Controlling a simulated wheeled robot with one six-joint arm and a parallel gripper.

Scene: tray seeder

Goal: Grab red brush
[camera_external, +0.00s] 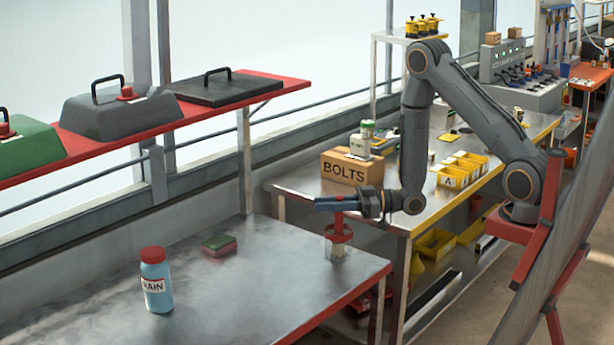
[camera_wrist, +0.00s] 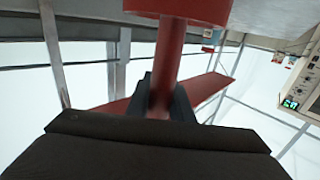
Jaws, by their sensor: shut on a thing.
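The red brush (camera_external: 339,222) is upright at the back right of the near metal table, with its handle up and pale bristles below a round red collar. My gripper (camera_external: 335,203) comes in level from the right and is shut around the upper handle. In the wrist view the red handle (camera_wrist: 168,55) runs between the dark fingers (camera_wrist: 162,103), with the wide red collar (camera_wrist: 180,8) at the top edge. I cannot tell whether the bristles touch the table; their tips are not in the wrist view.
On the near table (camera_external: 240,290) stand a blue bottle with a red cap (camera_external: 155,280) and a green and pink sponge (camera_external: 218,245). A BOLTS box (camera_external: 350,168) and yellow bins (camera_external: 455,175) stand on the table behind. A red shelf (camera_external: 95,144) with lidded trays hangs at the left.

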